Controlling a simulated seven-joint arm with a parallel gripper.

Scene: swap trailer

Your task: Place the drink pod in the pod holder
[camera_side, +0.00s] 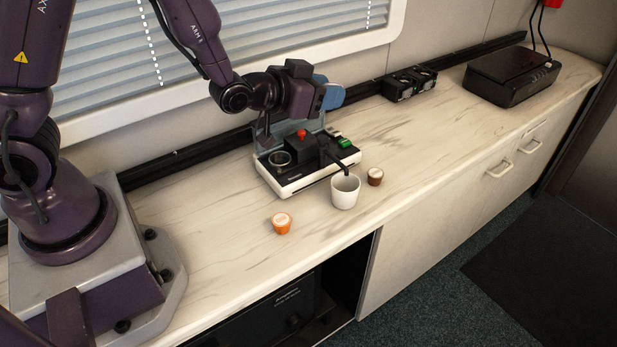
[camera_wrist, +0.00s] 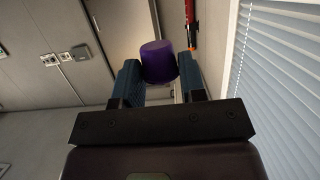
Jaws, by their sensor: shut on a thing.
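My gripper (camera_side: 334,96) is shut on a purple drink pod (camera_wrist: 158,60), which sits between the two blue fingers in the wrist view. The fingers point roughly sideways, to the right in the side view, where they hide the pod. They are raised above the back of a small black and white coffee machine (camera_side: 320,181). A round, metal-rimmed pod holder (camera_side: 279,159) is at the machine's left end, below and left of my gripper. Whether anything is in it is too small to tell.
A white cup (camera_side: 345,191) stands at the machine's front. An orange pod (camera_side: 281,223) and a brown pod (camera_side: 375,177) are on the counter (camera_side: 232,265) nearby. A black box (camera_side: 512,76) and a small black unit (camera_side: 409,84) stand farther right. Blinds (camera_side: 240,35) line the wall behind.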

